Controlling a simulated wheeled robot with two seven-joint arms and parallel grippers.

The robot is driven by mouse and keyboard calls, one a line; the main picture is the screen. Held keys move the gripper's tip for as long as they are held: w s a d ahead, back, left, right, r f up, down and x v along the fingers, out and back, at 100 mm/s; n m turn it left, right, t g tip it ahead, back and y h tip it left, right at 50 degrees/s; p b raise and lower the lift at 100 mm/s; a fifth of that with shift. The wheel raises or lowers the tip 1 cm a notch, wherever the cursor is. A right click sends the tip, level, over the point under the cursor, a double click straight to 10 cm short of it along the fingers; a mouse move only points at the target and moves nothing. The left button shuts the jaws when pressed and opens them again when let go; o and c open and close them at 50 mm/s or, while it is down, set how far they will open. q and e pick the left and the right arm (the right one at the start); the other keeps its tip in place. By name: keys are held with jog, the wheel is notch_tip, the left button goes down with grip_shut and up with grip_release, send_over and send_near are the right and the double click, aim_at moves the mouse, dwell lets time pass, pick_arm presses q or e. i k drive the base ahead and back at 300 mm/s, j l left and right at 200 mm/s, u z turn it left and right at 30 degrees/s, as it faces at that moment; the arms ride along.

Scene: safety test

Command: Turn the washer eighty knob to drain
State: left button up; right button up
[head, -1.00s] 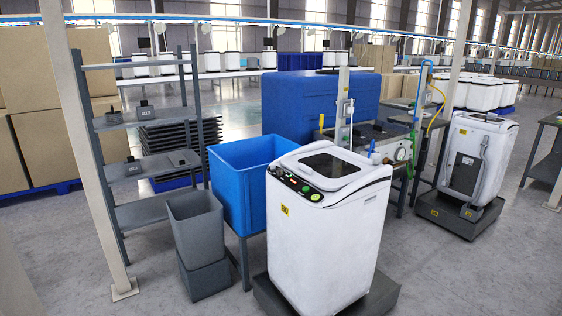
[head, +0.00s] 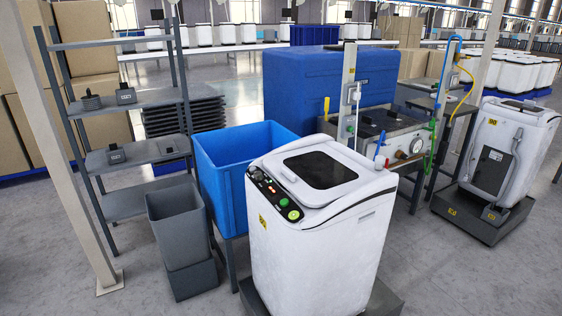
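A white top-loading washer (head: 318,250) stands upright on a dark base in the middle foreground of the head view, with a yellow tag on its front left edge. Its lid with a dark window (head: 320,170) is shut. A black control panel (head: 272,193) runs along its top left edge, with small lit buttons and a round green knob (head: 293,215) at the near end. The panel markings are too small to read, so I cannot tell the knob's setting. Neither of my grippers is in view.
A blue bin (head: 222,168) and grey bins (head: 180,228) stand left of the washer, beside a grey shelf rack (head: 125,155). A test bench (head: 400,145) with hoses and a gauge is behind it. Another washer (head: 505,150) stands at right. The floor at front left is clear.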

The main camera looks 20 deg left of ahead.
aim_at(258, 176)
jog(key=i+j+z, duration=0.1)
jog(key=j, duration=0.25)
jog(key=i+j+z, duration=0.1)
jog(key=i+j, duration=0.2)
jog(key=i+j+z, duration=0.1)
jog(key=j, duration=0.3)
jog(key=i+j+z, duration=0.1)
jog(key=i+j, duration=0.15)
jog(key=j, duration=0.15)
